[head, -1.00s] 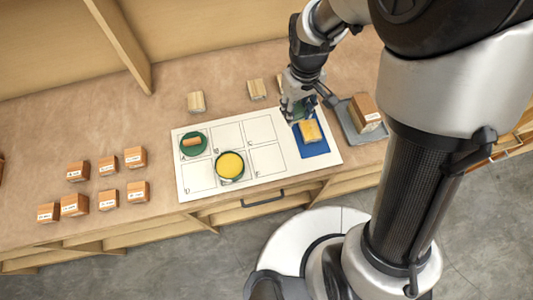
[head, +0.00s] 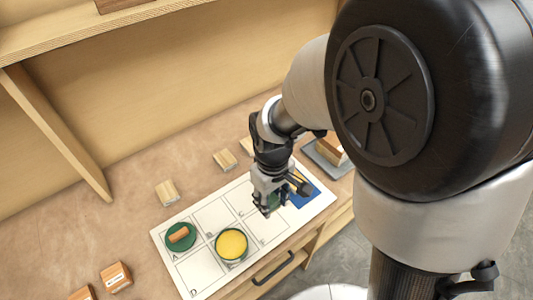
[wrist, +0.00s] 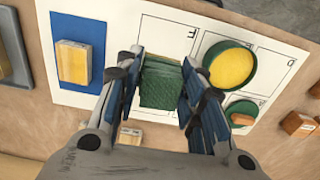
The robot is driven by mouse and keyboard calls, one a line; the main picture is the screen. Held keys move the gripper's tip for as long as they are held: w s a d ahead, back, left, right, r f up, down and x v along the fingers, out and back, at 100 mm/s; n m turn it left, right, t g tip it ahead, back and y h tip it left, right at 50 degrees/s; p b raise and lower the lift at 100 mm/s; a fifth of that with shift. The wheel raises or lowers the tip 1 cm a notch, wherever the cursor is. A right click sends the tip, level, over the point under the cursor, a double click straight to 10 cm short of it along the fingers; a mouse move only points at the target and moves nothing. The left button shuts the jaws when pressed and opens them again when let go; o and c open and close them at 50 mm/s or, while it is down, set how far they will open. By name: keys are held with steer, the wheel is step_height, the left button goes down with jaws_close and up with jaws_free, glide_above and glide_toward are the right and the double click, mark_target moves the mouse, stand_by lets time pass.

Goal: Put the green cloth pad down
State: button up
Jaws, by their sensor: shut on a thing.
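The green cloth pad (wrist: 161,84) is between the fingers of my gripper (wrist: 160,72) in the wrist view, with the fingers along its left and right sides. In the head view, my gripper (head: 270,208) is over the right-hand cells of the white lettered card (head: 205,278), left of the blue mat (head: 310,196). Only a small part of the pad (head: 275,199) shows there, behind the fingers. I cannot tell whether the pad touches the card. A green dish with a yellow top (head: 231,244) and a round green pad with an orange-brown piece (head: 181,237) are on other cells.
A pale wood block (wrist: 73,62) lies on the blue mat. A grey tray (head: 322,160) with a brown block (head: 330,148) is behind it. Loose wood blocks (head: 166,193) stand behind the card, and labelled boxes (head: 116,277) at the left.

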mark_target(271, 224)
step_height(271, 224, down, 10)
steer(key=b, duration=0.2)
steer(key=shift+r+b, duration=0.1)
steer(key=shift+b, duration=0.3)
steer(key=shift+f, duration=0.25)
steer(key=o, duration=0.9)
steer(key=shift+o, duration=0.2)
steer(key=shift+r, duration=0.1)
step_height(271, 224, up, 13)
steer(key=p, duration=0.4)
steer(key=s+d+r+m+t, duration=0.4)
steer(key=s+d+r+m, duration=0.2)
steer(key=s+d+r, duration=0.4)
steer(key=s+r, duration=0.3)
steer(key=r, duration=0.2)
steer(key=shift+d+r+m+t, duration=0.2)
steer(key=shift+r+m+t, duration=0.1)
steer(key=shift+m, duration=0.1)
